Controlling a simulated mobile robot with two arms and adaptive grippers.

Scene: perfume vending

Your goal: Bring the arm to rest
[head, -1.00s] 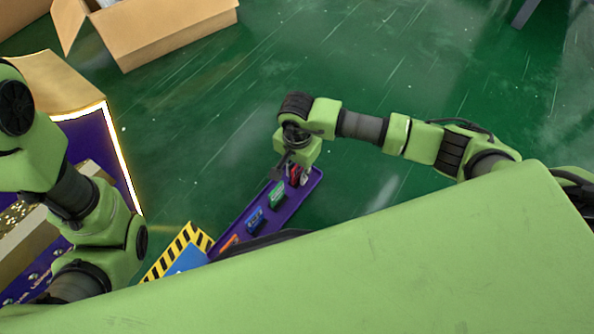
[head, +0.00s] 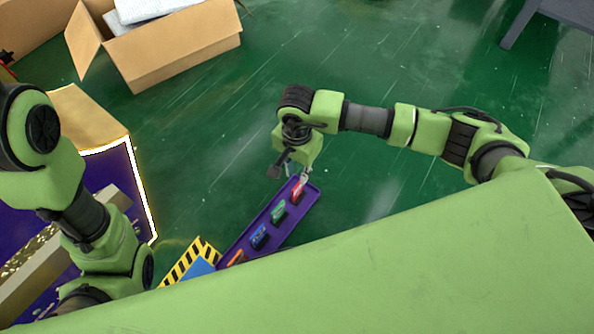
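My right gripper (head: 291,176) hangs at the far end of a purple tray (head: 250,224), with its fingers spread apart around or just above the red item (head: 297,190). I cannot tell whether they touch it. Blue, green and orange items stand in a row along the same tray, such as the green item (head: 278,212) and the blue item (head: 259,236). My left arm comes in at the left edge; its gripper is out of view.
A purple cabinet with a lit edge (head: 144,190) stands at the left. An open cardboard box (head: 185,55) lies on the green floor (head: 400,60) at the back. A black-and-yellow striped edge (head: 181,261) is beside the tray. A dark table leg (head: 520,24) shows top right.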

